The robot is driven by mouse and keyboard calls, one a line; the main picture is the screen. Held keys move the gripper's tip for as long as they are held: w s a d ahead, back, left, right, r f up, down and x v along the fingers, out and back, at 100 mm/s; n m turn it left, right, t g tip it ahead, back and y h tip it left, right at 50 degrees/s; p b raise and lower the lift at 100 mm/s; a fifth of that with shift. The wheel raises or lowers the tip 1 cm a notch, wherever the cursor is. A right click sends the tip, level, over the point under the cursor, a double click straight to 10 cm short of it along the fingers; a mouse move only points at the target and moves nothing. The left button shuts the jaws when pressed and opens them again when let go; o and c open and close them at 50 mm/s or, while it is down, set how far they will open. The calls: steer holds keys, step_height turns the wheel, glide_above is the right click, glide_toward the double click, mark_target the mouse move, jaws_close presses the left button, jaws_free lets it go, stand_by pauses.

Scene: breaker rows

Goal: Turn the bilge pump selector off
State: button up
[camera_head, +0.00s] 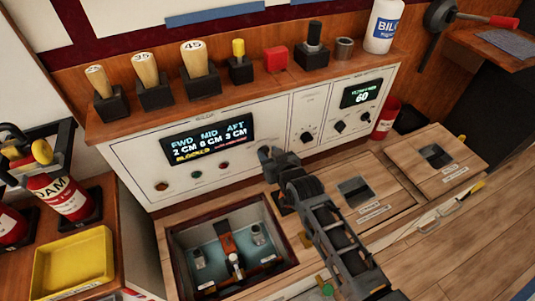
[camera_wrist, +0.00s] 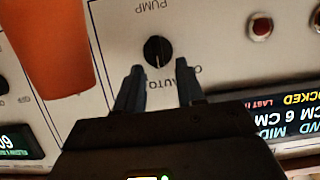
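The bilge pump selector (camera_wrist: 157,51) is a round black knob with a light pointer line, on a cream panel. In the wrist view it appears upside down, with "PUMP" above it and "AUTO" and a partly covered word below it. My gripper (camera_wrist: 158,70) is open, with its two dark fingers apart just below the knob in that view, one toward each side. Nothing is between the fingertips, and the knob looks ungripped. In the head view my gripper (camera_head: 268,154) is at the panel front, and it hides this knob.
Other black knobs (camera_head: 307,137) sit to the right on the panel (camera_head: 140,153). A lit level display (camera_head: 209,140) reads "BLOCKED". An open bilge hatch (camera_head: 232,248) lies below. Wooden-handled plugs (camera_head: 146,68) stand on the shelf above. A blurred orange shape (camera_wrist: 48,40) is near my gripper's camera.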

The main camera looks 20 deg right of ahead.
steer(key=shift+w+f, duration=0.25)
steer(key=shift+w, duration=0.35)
steer(key=shift+c, duration=0.4)
jaws_close()
